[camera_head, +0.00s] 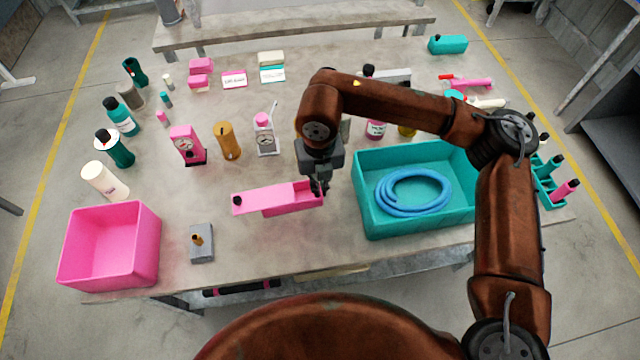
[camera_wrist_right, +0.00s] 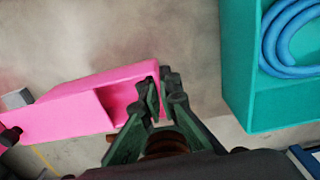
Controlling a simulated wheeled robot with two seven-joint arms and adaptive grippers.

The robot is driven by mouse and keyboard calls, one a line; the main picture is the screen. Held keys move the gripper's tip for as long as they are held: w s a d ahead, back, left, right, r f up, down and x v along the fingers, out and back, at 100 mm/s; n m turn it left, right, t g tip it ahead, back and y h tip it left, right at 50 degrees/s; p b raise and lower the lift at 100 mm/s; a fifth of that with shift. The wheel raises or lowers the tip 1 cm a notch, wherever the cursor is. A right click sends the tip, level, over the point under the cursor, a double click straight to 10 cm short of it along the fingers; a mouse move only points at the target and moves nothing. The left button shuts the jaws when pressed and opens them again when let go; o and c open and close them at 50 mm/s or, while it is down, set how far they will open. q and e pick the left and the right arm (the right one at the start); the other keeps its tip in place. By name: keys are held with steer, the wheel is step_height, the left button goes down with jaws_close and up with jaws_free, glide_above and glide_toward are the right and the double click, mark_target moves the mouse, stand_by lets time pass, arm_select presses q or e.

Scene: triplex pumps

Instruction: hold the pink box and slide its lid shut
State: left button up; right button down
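The pink box (camera_head: 290,199) lies on the table in front of me, long side running left to right. Its lid (camera_head: 254,201), with a dark knob (camera_head: 238,201) at the left end, is slid leftward. The right part of the box is open, and its inside also shows in the right wrist view (camera_wrist_right: 122,101). My right gripper (camera_head: 319,188) is at the box's right end. In the wrist view its fingers (camera_wrist_right: 161,96) straddle the right end wall and look closed on it. My left gripper is in neither view.
A teal crate (camera_head: 366,212) with a coiled blue hose (camera_head: 413,193) stands close to the right. A grey block (camera_head: 202,245) and an empty pink bin (camera_head: 110,245) are to the left. Bottles and pink and orange devices stand behind. Bare table lies around the box's left end.

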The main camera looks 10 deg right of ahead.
mark_target(320, 209)
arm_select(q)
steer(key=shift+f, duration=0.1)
arm_select(e)
steer(key=shift+f, duration=0.3)
